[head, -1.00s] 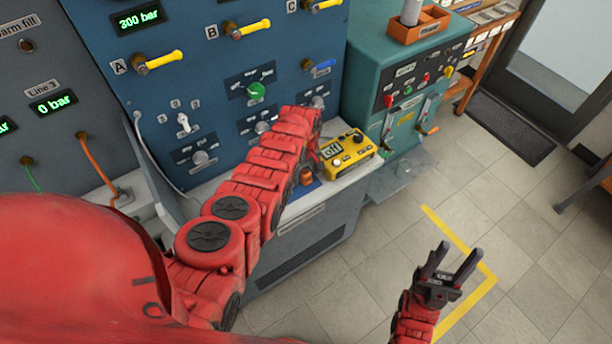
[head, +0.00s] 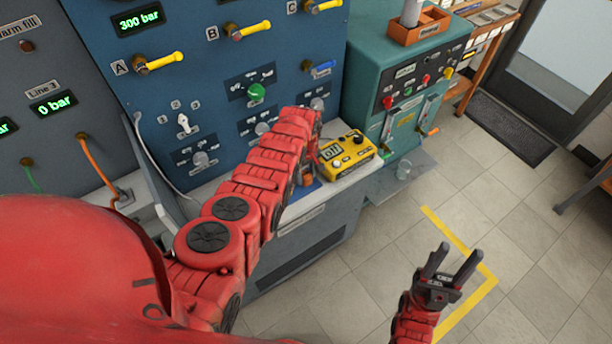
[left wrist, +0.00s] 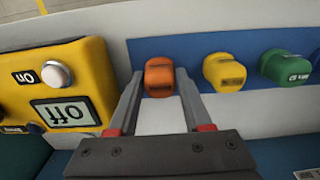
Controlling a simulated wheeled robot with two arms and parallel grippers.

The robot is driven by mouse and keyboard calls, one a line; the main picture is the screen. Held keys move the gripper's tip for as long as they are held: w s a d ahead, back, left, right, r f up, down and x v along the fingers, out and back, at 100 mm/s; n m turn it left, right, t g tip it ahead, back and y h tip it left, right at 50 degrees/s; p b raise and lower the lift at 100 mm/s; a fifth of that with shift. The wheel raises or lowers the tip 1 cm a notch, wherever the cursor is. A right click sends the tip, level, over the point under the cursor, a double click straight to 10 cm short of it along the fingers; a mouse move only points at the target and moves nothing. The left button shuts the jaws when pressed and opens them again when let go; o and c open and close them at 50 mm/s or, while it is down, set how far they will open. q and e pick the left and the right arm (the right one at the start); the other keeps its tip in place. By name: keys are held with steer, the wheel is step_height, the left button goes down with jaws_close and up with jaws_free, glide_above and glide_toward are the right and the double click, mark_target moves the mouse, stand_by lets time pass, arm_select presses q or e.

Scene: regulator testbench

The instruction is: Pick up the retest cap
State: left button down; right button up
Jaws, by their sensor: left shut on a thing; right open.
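An orange cap (left wrist: 159,76) stands at the end of a row on a blue strip in the left wrist view; its label is too small to read. The orange cap also shows in the head view (head: 307,180), beside my red left arm. My left gripper (left wrist: 160,84) is shut on the orange cap, with one finger on each side. In the head view my left fingers are mostly hidden by the arm. My right gripper (head: 458,252) is open and empty over the floor.
A yellow cap (left wrist: 225,72) and a green cap (left wrist: 285,66) stand to the right of the orange one. A yellow device (head: 346,152) with a display sits close by on the bench ledge. The blue valve panel (head: 225,60) rises behind. The tiled floor is open at right.

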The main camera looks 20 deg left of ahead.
mark_target(305, 179)
arm_select(q)
steer(key=shift+r, duration=0.1)
steer(key=shift+w+r, duration=0.1)
steer(key=shift+r, duration=0.7)
steer(key=shift+s+d+r+b, duration=0.1)
steer(key=shift+s+r+b, duration=0.15)
steer(key=shift+r+b, duration=0.35)
steer(key=shift+s+d+r, duration=0.1)
steer(key=shift+s+r, duration=0.1)
steer(key=shift+s, duration=0.65)
steer(key=shift+s+d+r+b, duration=0.1)
steer(key=shift+s+b, duration=0.1)
steer(key=shift+s, duration=0.5)
steer(key=shift+s+d+r+b, duration=0.1)
steer(key=shift+s+b, duration=0.1)
steer(key=shift+s, duration=0.5)
steer(key=s+p, duration=0.1)
steer(key=s+r+p, duration=0.1)
steer(key=p, duration=0.1)
steer(key=s+p, duration=0.1)
steer(key=shift+s+d+r, duration=0.15)
steer(key=shift+s+d, duration=0.15)
steer(key=shift+s, duration=0.1)
steer(key=s+d+p, duration=0.1)
steer(key=s+p, duration=0.4)
steer(key=s, duration=0.2)
